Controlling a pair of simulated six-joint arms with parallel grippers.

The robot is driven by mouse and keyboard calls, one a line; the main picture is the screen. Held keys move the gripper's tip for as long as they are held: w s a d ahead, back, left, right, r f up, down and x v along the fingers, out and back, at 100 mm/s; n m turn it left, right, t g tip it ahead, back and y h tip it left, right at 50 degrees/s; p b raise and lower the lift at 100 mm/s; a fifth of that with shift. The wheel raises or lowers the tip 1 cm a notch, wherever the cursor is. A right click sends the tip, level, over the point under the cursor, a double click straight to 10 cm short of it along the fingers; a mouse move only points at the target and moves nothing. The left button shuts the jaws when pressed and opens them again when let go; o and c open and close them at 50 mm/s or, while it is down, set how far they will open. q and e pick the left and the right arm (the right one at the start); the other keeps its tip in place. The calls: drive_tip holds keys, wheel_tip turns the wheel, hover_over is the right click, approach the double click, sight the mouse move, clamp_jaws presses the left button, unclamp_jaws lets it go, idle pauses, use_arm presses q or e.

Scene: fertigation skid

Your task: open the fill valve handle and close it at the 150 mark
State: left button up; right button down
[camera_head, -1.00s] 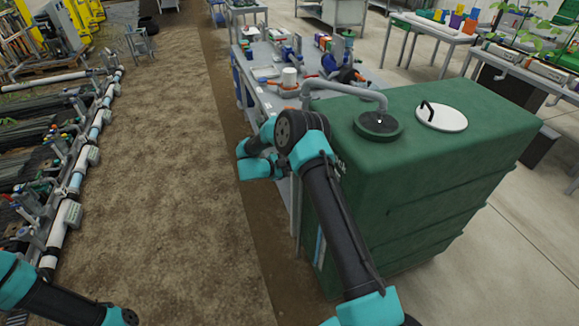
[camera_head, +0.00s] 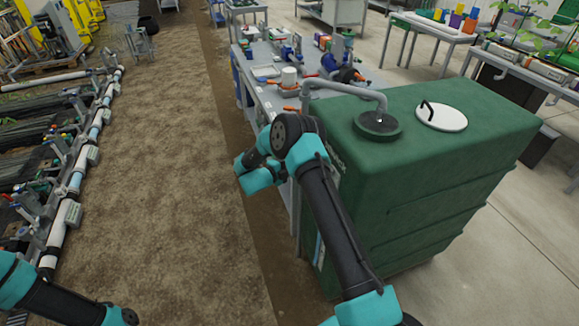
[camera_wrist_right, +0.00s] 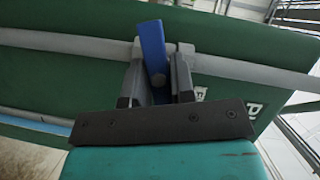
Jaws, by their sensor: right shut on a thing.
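The blue fill valve handle (camera_wrist_right: 152,42) shows in the right wrist view, in front of a grey pipe (camera_wrist_right: 85,42) that runs along the green tank (camera_wrist_right: 60,80). My right gripper (camera_wrist_right: 160,62) is shut on this handle, with one dark finger on each side of it. The handle leans slightly in the picture. In the head view my right arm hides the valve and gripper beside the tank (camera_head: 440,140). A pale blue and white strip (camera_head: 319,250) shows low on the tank's side; no 150 mark can be read. My left gripper is out of view.
The tank carries a white lid (camera_head: 442,117) and a dark green cap (camera_head: 378,125) where a grey pipe (camera_head: 345,88) ends. A workbench (camera_head: 265,95) with valves and pumps stands beyond. The dirt path (camera_head: 170,150) at left is clear.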

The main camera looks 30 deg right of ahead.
drive_tip(key=m+h, duration=0.1)
drive_tip(key=m, duration=0.2)
drive_tip(key=shift+t, duration=0.3)
drive_tip(key=shift+m, duration=0.3)
drive_tip(key=c, duration=1)
unclamp_jaws()
drive_tip(key=shift+c, duration=0.2)
drive_tip(key=s+a, duration=0.3)
drive_tip(key=a, duration=1.4)
drive_tip(key=shift+s+f, duration=0.15)
drive_tip(key=shift+s, duration=0.05)
